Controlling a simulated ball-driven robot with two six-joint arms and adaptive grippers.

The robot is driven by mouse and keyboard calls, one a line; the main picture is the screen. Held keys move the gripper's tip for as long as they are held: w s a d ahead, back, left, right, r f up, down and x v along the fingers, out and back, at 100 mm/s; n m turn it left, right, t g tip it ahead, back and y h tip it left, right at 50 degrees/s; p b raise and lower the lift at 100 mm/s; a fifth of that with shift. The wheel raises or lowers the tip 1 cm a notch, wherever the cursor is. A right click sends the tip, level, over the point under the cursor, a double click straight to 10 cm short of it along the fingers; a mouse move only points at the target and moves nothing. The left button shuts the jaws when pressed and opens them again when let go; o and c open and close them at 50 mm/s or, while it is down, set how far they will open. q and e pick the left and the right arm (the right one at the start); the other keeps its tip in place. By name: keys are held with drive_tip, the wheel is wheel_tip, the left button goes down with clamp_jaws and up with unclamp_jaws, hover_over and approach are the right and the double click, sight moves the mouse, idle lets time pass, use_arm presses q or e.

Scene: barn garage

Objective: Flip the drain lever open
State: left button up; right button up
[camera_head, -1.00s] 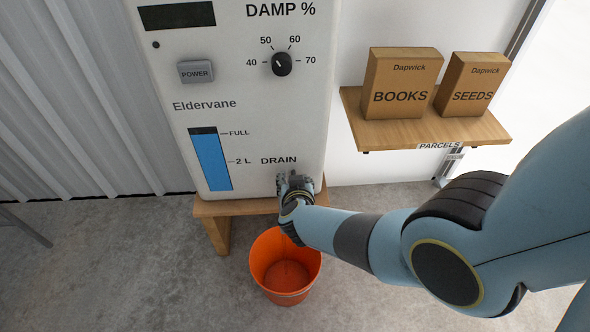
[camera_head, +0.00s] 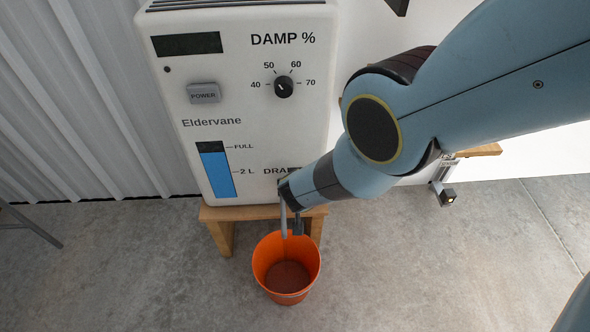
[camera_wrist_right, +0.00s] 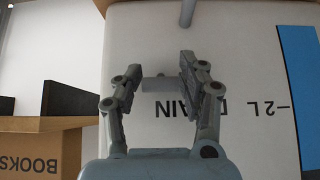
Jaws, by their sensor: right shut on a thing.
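My right gripper (camera_wrist_right: 160,70) is at the lower front of the white Eldervane machine (camera_head: 215,100), by the DRAIN label. In the wrist view, which is upside down, its fingers are shut on the short grey drain lever (camera_wrist_right: 157,84). In the head view, my right gripper (camera_head: 297,213) is partly hidden by its own wrist, and the lever cannot be made out clearly. A grey drain spout (camera_head: 283,225) points down toward the orange bucket (camera_head: 286,287); it also shows in the wrist view (camera_wrist_right: 187,12). My left gripper is out of view.
The machine stands on a wooden stand (camera_head: 222,236). A wooden shelf (camera_head: 482,150) is mostly behind my right arm; its BOOKS box (camera_wrist_right: 38,155) shows in the wrist view. The concrete floor left of the bucket is clear.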

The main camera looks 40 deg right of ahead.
drive_tip(key=shift+a, duration=0.25)
drive_tip(key=o, duration=1.1)
drive_tip(key=shift+o, duration=0.9)
drive_tip(key=shift+d, duration=0.1)
drive_tip(key=s+a+f+n+y, duration=0.1)
drive_tip(key=s+f, duration=0.3)
drive_tip(key=s, duration=0.4)
drive_tip(key=s+f+n+g+y, duration=0.1)
drive_tip(key=s+f+n, duration=0.15)
drive_tip(key=s, duration=0.45)
drive_tip(key=s+a+f+n+y, duration=0.1)
drive_tip(key=s+f, duration=0.3)
drive_tip(key=s, duration=0.4)
drive_tip(key=s+d+f+n+g, duration=0.1)
drive_tip(key=s+g, duration=0.1)
drive_tip(key=s, duration=1.1)
drive_tip(key=s+d+f+n+g, duration=0.1)
drive_tip(key=s+g, duration=0.2)
drive_tip(key=s, duration=1)
drive_tip(key=shift+s+d+f, duration=0.2)
drive_tip(key=shift+s+d, duration=0.1)
drive_tip(key=shift+s, duration=0.1)
